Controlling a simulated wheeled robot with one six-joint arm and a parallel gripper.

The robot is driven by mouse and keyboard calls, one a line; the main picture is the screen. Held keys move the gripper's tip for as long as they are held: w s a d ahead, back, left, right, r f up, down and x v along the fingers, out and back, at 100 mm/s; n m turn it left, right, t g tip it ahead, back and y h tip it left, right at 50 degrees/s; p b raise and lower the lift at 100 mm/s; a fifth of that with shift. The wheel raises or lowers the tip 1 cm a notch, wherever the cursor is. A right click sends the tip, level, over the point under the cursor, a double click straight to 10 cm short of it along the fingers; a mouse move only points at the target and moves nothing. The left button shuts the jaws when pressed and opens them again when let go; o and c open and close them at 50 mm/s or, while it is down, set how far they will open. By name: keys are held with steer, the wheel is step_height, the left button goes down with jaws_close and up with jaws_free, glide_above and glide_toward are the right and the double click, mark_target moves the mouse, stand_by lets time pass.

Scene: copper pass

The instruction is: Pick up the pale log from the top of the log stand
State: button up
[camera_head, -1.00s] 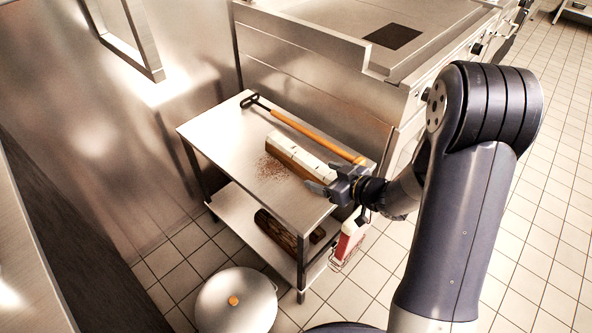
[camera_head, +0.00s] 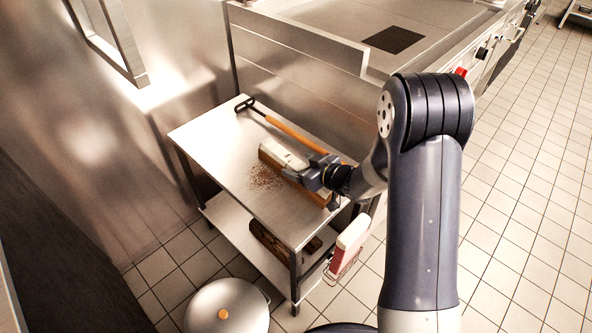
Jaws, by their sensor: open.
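The log stand is a low steel table (camera_head: 212,133) with a lower shelf. The pale log (camera_head: 277,152), pale on top with brown sides, lies on its top, running from the middle toward the right front edge. My gripper (camera_head: 300,177) is open over the middle of the log, and it hides part of the log. I cannot tell whether the fingers touch it. A darker log (camera_head: 268,240) lies on the lower shelf.
A long orange-handled tool (camera_head: 285,128) lies behind the pale log. Brown crumbs (camera_head: 264,178) are scattered in front of it. A red and white box (camera_head: 350,240) hangs in a rack at the stand's right. A lidded pot (camera_head: 228,308) stands on the floor in front. A steel counter is behind.

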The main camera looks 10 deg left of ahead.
steer(key=shift+c, duration=0.5)
steer(key=c, duration=1.4)
steer(key=shift+c, duration=0.2)
steer(key=shift+r, duration=0.1)
